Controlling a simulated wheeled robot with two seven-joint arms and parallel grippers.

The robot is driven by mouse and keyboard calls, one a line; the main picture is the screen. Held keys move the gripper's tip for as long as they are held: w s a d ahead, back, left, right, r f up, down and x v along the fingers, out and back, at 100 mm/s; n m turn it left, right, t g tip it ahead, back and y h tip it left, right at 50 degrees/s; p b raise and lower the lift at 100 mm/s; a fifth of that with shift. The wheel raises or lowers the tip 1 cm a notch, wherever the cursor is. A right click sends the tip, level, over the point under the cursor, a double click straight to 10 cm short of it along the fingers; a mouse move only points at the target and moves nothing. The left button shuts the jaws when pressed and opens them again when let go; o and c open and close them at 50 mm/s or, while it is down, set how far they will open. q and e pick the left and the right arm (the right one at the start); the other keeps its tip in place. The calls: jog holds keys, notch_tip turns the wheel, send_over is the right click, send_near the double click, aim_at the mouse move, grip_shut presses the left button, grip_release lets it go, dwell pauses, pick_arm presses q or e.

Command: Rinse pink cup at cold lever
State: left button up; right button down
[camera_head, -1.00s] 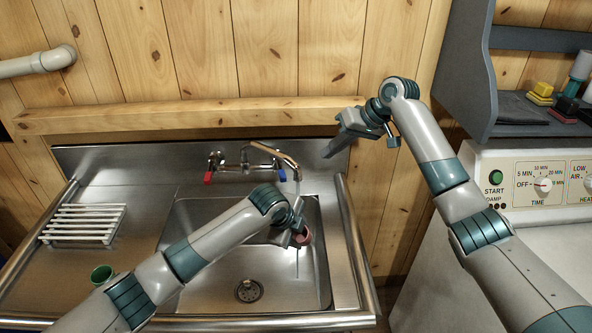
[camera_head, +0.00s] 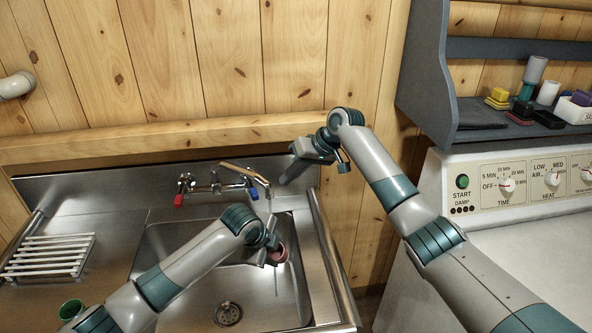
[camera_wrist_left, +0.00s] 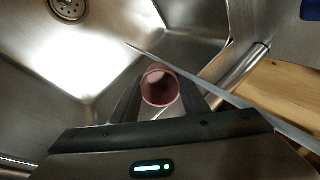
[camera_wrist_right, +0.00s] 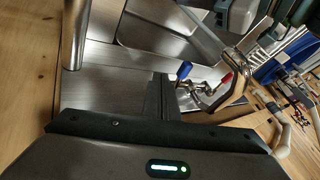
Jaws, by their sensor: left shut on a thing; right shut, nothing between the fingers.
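My left gripper (camera_head: 271,250) is shut on the pink cup (camera_head: 279,254), held over the sink basin below the tap's spout (camera_head: 262,180). The left wrist view shows the cup (camera_wrist_left: 160,87) between the fingers, its round opening facing the camera. A thin pale stream runs from the spout down past or into the cup; I cannot tell which. The cold lever has a blue end (camera_head: 254,194); the red lever end (camera_head: 178,200) is to its left. My right gripper (camera_head: 290,172) is shut and empty, right of the tap and apart from it. The blue lever end (camera_wrist_right: 184,70) also shows in the right wrist view.
The steel sink (camera_head: 160,245) has a drain (camera_head: 228,313). A white rack (camera_head: 48,256) and a green cup (camera_head: 71,309) are on the left drainboard. A machine with dials (camera_head: 505,185) and a grey shelf (camera_head: 470,135) with small items stand on the right.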

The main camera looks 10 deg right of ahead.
aim_at(257, 194)
jog(key=a+f, duration=0.3)
jog(key=a, duration=0.3)
jog(key=shift+w+f, duration=0.15)
jog(key=shift+w, duration=0.05)
jog(key=shift+a, duration=0.1)
jog(key=shift+s+a, duration=0.3)
jog(key=shift+a, duration=0.25)
jog(key=shift+s+a, duration=0.3)
jog(key=shift+a, duration=0.2)
pick_arm(q)
jog(key=shift+d, duration=0.1)
pick_arm(e)
jog(key=shift+d, duration=0.15)
